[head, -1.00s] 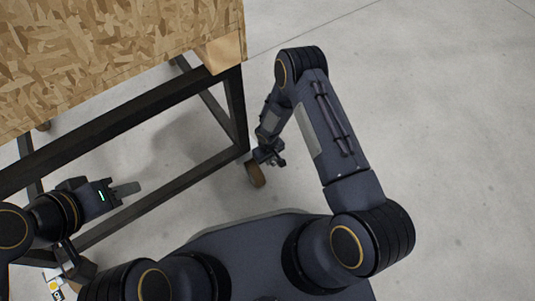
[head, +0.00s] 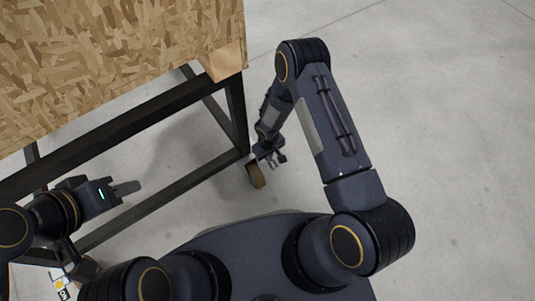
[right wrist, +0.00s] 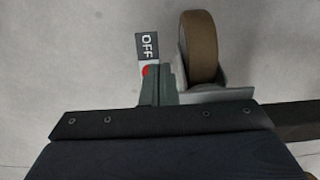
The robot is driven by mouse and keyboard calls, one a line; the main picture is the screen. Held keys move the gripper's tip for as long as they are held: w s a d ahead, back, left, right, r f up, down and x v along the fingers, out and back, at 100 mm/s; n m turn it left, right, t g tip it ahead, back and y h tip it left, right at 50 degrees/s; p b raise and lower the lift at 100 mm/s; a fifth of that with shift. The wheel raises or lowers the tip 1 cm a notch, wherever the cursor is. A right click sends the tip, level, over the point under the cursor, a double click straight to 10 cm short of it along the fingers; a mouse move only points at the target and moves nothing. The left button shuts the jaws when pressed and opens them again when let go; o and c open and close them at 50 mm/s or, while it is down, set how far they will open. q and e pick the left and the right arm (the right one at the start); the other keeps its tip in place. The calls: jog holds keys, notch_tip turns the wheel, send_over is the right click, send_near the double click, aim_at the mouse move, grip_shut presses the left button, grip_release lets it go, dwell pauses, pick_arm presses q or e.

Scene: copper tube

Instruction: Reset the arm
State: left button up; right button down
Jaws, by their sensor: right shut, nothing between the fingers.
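My right arm (head: 335,120) bends out over the floor, with its forearm hanging down beside the table's corner leg. My right gripper (head: 273,160) is low, near a brown caster wheel (head: 256,177) in the head view. It is shut and empty, and its fingers (right wrist: 160,85) show beside the same wheel (right wrist: 202,50) in the right wrist view. Whether they touch the wheel cannot be told. My left gripper (head: 125,189) is at the left, in front of the table frame. It is seen edge-on, so its opening is hidden.
A chipboard-topped table (head: 120,60) on a dark metal frame (head: 236,110) fills the upper left. An "OFF" label (right wrist: 147,45) is by the wheel in the right wrist view. Another caster (head: 65,285) shows at the lower left. The floor (head: 440,110) on the right is clear.

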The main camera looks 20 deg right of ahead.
jog(key=shift+r+p, duration=0.4)
jog(key=shift+r, duration=0.55)
